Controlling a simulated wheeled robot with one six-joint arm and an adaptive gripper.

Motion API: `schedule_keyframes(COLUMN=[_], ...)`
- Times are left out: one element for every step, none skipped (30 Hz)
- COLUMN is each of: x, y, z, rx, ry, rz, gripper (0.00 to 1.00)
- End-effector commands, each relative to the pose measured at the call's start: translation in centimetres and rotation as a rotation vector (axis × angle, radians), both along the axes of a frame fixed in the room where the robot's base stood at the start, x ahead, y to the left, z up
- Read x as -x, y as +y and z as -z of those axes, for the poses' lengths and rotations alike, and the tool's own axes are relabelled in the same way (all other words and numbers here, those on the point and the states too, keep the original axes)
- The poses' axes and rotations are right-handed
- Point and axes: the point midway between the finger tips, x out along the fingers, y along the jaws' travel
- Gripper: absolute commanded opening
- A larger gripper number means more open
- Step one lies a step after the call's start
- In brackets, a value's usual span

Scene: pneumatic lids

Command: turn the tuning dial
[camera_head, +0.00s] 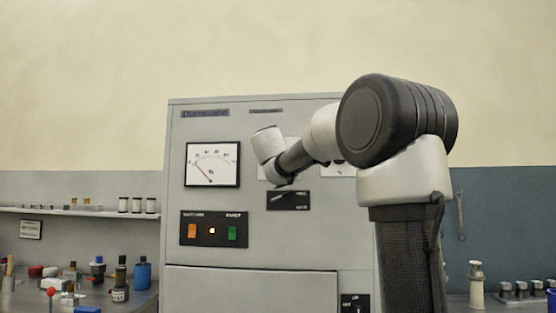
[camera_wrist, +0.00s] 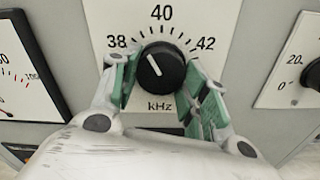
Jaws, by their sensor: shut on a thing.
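The tuning dial (camera_wrist: 161,70) is a round black knob with a white pointer line, in the middle of the wrist view. It sits on a white plate (camera_wrist: 213,17) marked 38, 40, 42 and kHz. The pointer leans to the upper left, between 38 and 40. My gripper (camera_wrist: 158,88) has its green-padded fingers on the left and right sides of the dial, shut on it. In the head view my arm reaches the cabinet front, and the dial and fingertips are hidden behind my wrist.
The grey cabinet (camera_head: 270,257) carries a meter (camera_head: 212,164) left of my wrist, with its needle low. Another scaled dial plate (camera_wrist: 300,62) is at the right. Bottles stand on the left bench.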

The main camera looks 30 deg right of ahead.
Motion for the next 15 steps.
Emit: schedule_keyframes(x=[-0.01, -0.02, -0.03, -0.03, -0.04, -0.04, -0.05, -0.05, -0.07, -0.07, -0.07, -0.07, -0.08, -0.09, -0.09], y=[0.01, 0.02, 0.03, 0.03, 0.04, 0.05, 0.06, 0.06, 0.08, 0.08, 0.09, 0.09, 0.1, 0.11, 0.11], z=[0.02, 0.02, 0.02, 0.02, 0.02, 0.0, 0.01, 0.0, -0.01, -0.01, -0.01, -0.02, -0.03, -0.03, -0.04], rx=[-0.035, -0.059, -0.09, -0.114, -0.138, -0.169, -0.193, -0.216, -0.248, -0.272, -0.295, -0.326, -0.351, -0.374, -0.405], ry=[-0.024, -0.04, -0.061, -0.077, -0.093, -0.114, -0.13, -0.146, -0.167, -0.184, -0.199, -0.221, -0.237, -0.252, -0.274], rz=[0.0, 0.0, 0.0, 0.0, 0.0, 0.0, 0.0, 0.0, 0.0, 0.0, 0.0, 0.0, 0.0, 0.0, 0.0], gripper=[0.21, 0.21, 0.21, 0.21, 0.21, 0.21, 0.21, 0.21, 0.21, 0.21, 0.21, 0.21, 0.21, 0.21, 0.21])
